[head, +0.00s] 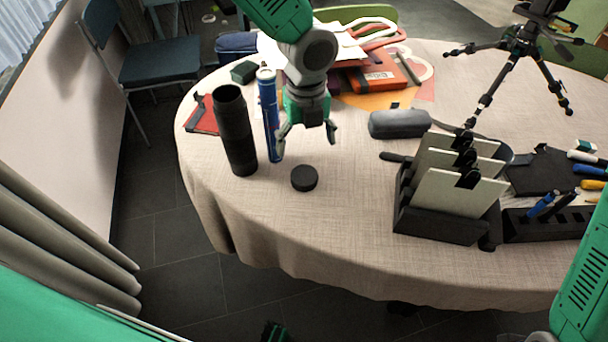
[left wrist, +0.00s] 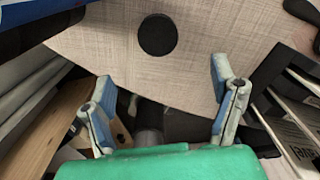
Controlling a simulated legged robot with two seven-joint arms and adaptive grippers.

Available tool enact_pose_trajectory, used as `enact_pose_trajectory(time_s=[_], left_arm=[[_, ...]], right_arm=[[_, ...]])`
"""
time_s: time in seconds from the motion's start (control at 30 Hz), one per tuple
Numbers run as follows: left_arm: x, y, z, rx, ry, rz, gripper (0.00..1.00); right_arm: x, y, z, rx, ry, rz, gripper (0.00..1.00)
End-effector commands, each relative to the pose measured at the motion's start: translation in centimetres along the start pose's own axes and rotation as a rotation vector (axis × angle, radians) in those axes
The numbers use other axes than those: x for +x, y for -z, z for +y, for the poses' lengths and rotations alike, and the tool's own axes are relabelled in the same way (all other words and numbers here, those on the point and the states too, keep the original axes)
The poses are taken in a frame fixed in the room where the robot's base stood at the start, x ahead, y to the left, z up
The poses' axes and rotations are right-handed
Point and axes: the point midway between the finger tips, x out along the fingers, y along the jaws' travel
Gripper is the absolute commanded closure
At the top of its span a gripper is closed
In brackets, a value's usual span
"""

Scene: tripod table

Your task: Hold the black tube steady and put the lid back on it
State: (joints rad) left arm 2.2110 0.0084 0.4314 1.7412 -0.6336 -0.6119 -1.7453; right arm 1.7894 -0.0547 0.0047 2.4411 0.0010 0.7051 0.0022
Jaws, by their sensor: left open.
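The black tube (head: 236,135) stands upright on the table near its left edge, with its open top showing. The round black lid (head: 304,178) lies flat on the cloth to the right of the tube. The lid also shows in the left wrist view (left wrist: 157,34), beyond the fingertips. My left gripper (head: 306,143) is open and empty, pointing down above the table behind the lid and right of the tube. Its two spread fingers also show in the left wrist view (left wrist: 162,78). My right gripper is not in view; only part of the right arm shows at the right edge.
A tall blue can (head: 268,115) stands between tube and left gripper. A grey case (head: 399,124) and a black rack with white boards (head: 440,222) stand to the right. A tripod (head: 515,60) stands behind. The cloth around and in front of the lid is clear.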

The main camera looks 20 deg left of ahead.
Motion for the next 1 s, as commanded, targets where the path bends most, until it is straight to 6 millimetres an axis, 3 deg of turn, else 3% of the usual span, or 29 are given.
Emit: enact_pose_trajectory(time_s=[0.1, 0.3, 0.77, 1.0], left_arm=[[2.8, 0.1, 0.1, 0.001, -0.003, 0.001, 0.21], [5.7, 0.0, 0.1, 0.001, -0.002, 0.0, 0.21], [6.6, 0.0, 0.1, 0.0, -0.001, 0.0, 0.21], [10.1, -0.5, 0.4, 0.0, -0.003, 0.001, 0.21]], right_arm=[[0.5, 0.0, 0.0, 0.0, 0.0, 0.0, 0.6], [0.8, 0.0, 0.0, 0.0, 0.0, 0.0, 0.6], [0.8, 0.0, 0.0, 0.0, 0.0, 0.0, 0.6], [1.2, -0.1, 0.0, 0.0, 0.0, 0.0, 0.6]])
